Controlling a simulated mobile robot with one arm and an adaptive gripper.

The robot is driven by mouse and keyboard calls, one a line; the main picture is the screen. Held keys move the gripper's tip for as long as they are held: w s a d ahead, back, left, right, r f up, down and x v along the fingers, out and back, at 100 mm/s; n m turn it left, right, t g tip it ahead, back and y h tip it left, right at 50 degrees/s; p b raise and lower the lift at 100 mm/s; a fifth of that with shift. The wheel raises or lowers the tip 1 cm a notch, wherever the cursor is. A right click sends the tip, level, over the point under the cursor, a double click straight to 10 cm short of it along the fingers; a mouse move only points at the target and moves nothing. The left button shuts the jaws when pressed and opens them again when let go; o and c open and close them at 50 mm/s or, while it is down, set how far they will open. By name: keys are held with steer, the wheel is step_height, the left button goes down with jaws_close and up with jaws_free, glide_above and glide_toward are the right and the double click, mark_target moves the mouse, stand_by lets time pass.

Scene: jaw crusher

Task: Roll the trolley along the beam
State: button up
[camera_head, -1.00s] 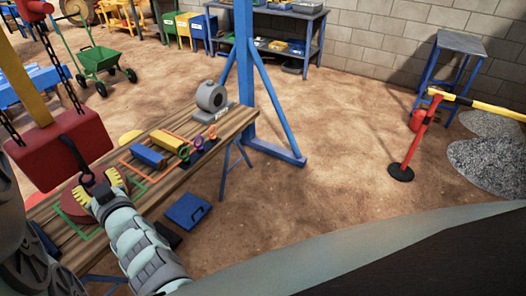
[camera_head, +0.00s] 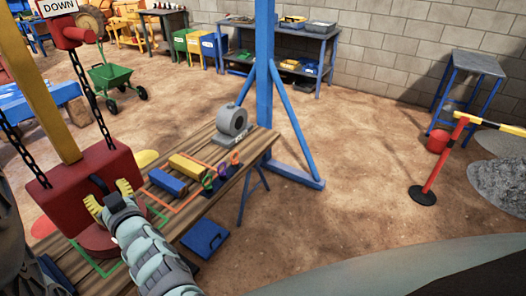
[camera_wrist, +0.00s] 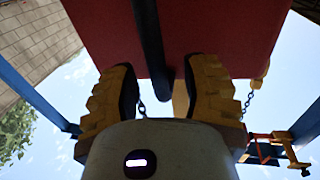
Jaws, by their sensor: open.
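A red block (camera_head: 80,185) hangs on two dark chains (camera_head: 92,85) from a red fitting (camera_head: 70,32) at upper left of the head view; I cannot tell whether that fitting is the trolley. A black strap-like handle (camera_head: 98,184) is on the block's face. My gripper (camera_head: 110,197) is at the handle's lower end, with yellow fingers apart. In the wrist view the fingers (camera_wrist: 160,88) stand open on either side of the black handle (camera_wrist: 150,45), below the red block (camera_wrist: 205,30). Contact is unclear. The beam cannot be made out.
A wooden table (camera_head: 205,205) below carries a red round base (camera_head: 97,241), blue and yellow bars, colored rings and a grey machine (camera_head: 231,122). A blue post (camera_head: 265,80) stands behind. A barrier post (camera_head: 440,165) is right. The sandy floor between is clear.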

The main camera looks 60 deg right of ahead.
steer(key=shift+w, duration=0.4)
steer(key=shift+f, duration=0.1)
steer(key=shift+s, duration=0.2)
jaws_close()
